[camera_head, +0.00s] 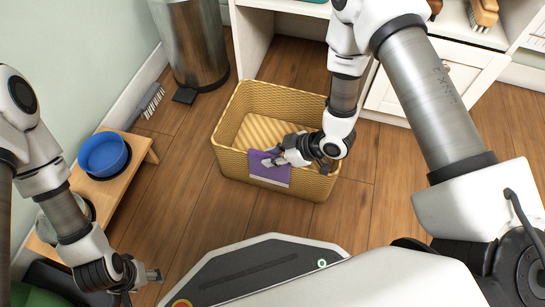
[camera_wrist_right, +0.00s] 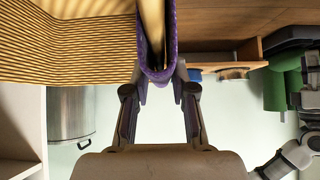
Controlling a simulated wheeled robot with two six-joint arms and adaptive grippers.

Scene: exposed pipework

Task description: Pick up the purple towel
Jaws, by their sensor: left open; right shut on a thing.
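The purple towel (camera_head: 266,176) hangs over the near rim of the yellow wicker basket (camera_head: 310,187), with a pale stripe near its lower edge. My right gripper (camera_head: 272,159) is at the towel's upper part by the rim and is shut on it. In the right wrist view the towel (camera_wrist_right: 158,74) wraps around the basket's rim between the fingertips of the right gripper (camera_wrist_right: 160,88). The fingers partly hide the towel's top in the head view. My left gripper (camera_head: 154,275) is open and empty, low on the left, away from the towel.
A blue bowl (camera_head: 103,154) sits on a low wooden stand (camera_head: 140,153) at left. A metal bin (camera_head: 194,40) and a brush (camera_head: 151,101) are behind it. White cabinets (camera_head: 440,75) stand at the back right. The wooden floor between stand and basket is clear.

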